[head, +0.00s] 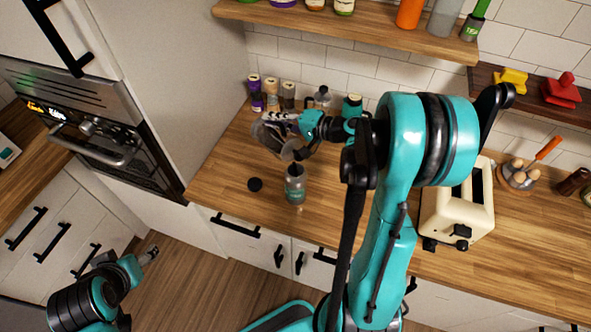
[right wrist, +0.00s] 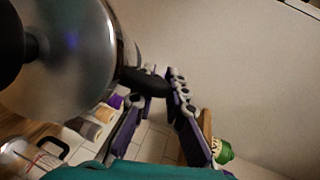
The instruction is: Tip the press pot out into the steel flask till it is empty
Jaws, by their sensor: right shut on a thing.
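The press pot (head: 270,138) is a grey, steel-looking vessel, tilted over above the counter. My right gripper (head: 297,124) is shut on its black handle, which shows between the fingers in the right wrist view (right wrist: 148,82). The pot's round steel body (right wrist: 75,70) fills the left of that view. The steel flask (head: 295,188) stands upright on the counter, just below the pot's lower end. Whether anything is flowing, and the pot's inside, cannot be seen. My left gripper (head: 149,254) is empty, low at the left, in front of the cabinets; its jaw gap is unclear.
A small round black cap (head: 255,184) lies left of the flask. Several jars (head: 271,95) stand behind the pot against the tiled wall. A cream toaster (head: 457,205) stands to the right, beyond my right arm. The counter's front edge lies close to the flask.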

